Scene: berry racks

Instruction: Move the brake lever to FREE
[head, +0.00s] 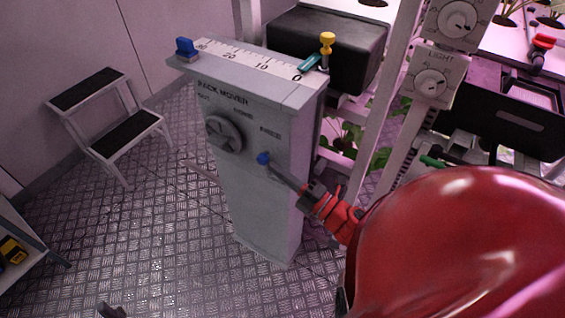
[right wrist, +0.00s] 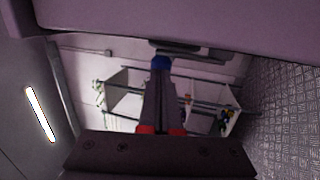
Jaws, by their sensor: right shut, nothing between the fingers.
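The grey rack mover pedestal (head: 262,205) stands upright in the head view, with a round grey handwheel (head: 224,134) on its front. A blue knob (head: 263,158), apparently the end of the brake lever, sticks out at the right of the front, below small labels; the lever's shaft is hard to make out. My right gripper (head: 280,174) is shut and empty, its tips close to the blue knob. In the right wrist view the knob (right wrist: 161,62) shows right at the fingertips; contact is unclear. A small dark part at the bottom left may be my left gripper (head: 111,311).
A step stool (head: 118,130) stands left. White rack posts and plants are close on the right. Metal floor is clear between stool and pedestal.

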